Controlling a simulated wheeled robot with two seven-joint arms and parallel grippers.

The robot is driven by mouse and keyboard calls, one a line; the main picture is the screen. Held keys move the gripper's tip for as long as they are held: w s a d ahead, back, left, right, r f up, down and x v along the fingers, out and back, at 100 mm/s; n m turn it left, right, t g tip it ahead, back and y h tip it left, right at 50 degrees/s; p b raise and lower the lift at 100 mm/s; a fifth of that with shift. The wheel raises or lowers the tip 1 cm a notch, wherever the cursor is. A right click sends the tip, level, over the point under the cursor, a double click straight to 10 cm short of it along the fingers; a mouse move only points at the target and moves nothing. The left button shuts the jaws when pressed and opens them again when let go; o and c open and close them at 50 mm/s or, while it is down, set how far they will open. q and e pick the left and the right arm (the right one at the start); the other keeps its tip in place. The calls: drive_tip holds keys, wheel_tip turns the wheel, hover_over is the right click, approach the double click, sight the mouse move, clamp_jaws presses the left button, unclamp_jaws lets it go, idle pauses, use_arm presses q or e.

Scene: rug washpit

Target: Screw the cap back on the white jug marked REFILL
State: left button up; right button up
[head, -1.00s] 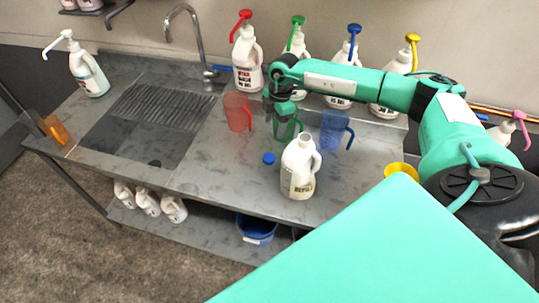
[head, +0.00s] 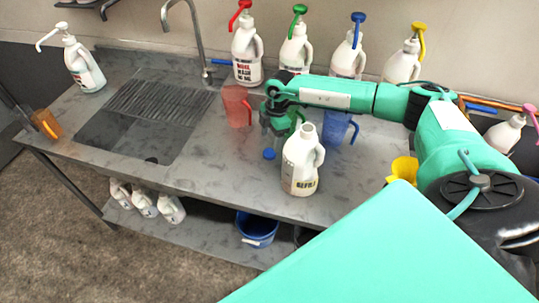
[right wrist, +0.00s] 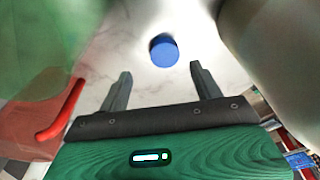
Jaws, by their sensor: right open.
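The white REFILL jug (head: 300,170) stands upright and uncapped on the steel counter. A blue cap (head: 269,154) lies on the counter just left of it. My right gripper (head: 273,130) hangs above the cap, fingers pointing down. In the right wrist view the cap (right wrist: 164,50) shows beyond the two parted fingertips (right wrist: 160,72), with nothing held between them. A pale blurred shape at the upper right there looks like the jug (right wrist: 280,40). My left gripper is not in view.
A red pitcher (head: 236,105) stands left of the gripper, a green pitcher (head: 291,122) behind it and a blue one (head: 337,128) to the right. Several pump jugs line the wall. A sink (head: 140,125) lies left; the counter's front edge is close to the jug.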

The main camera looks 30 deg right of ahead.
sight(270, 153)
drive_tip(key=f+b, duration=0.2)
drive_tip(key=f, duration=0.1)
drive_tip(key=f+b, duration=0.1)
drive_tip(key=f, duration=0.1)
drive_tip(key=shift+s+a+f+b, duration=0.15)
drive_tip(key=shift+s+a+b, duration=0.15)
drive_tip(key=shift+a+b, duration=0.1)
drive_tip(key=c, duration=1.1)
